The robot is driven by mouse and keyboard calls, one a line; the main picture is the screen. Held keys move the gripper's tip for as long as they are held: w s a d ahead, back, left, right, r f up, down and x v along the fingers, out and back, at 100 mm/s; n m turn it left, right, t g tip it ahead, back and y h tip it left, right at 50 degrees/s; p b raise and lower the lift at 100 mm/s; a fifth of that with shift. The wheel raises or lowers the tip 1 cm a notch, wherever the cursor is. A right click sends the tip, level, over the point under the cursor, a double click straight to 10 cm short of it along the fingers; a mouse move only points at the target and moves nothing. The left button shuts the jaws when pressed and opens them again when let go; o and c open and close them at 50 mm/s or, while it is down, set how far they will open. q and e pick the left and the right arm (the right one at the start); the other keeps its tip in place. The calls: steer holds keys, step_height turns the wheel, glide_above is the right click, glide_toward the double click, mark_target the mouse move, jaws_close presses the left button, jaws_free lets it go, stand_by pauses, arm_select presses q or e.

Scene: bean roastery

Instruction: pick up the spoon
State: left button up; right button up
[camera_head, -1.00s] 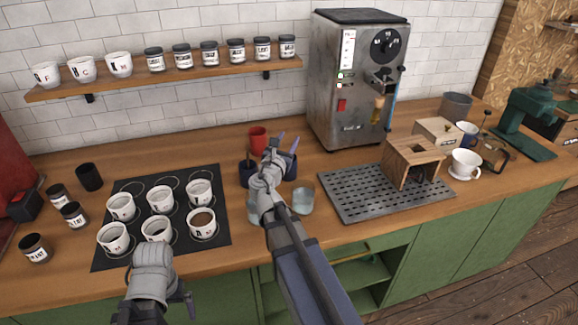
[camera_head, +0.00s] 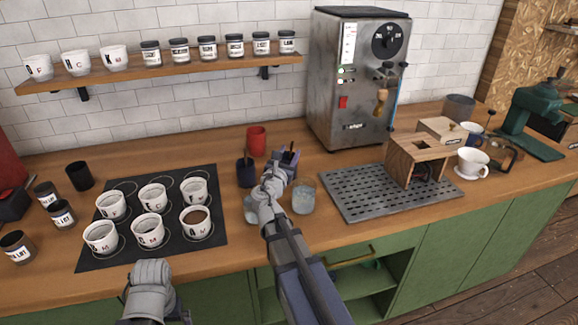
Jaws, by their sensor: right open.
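A dark blue cup (camera_head: 247,175) stands on the wooden counter with a thin dark handle rising from it. I cannot tell whether this is the spoon. My right gripper (camera_head: 282,156) is open to the right of this cup. It reaches over a second dark blue cup, mostly hidden behind it, where another thin dark handle (camera_head: 291,147) shows by the fingertips. No spoon bowl shows.
Glass cups (camera_head: 303,198) stand beside my right wrist, and a red cup (camera_head: 256,140) stands behind. A black mat (camera_head: 120,257) with several white cups lies left. A perforated metal tray (camera_head: 350,195) and a grey machine (camera_head: 358,80) are right.

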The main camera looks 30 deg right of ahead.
steer(key=x, duration=0.5)
steer(key=shift+w+d, duration=0.25)
steer(key=shift+c, duration=0.4)
jaws_close()
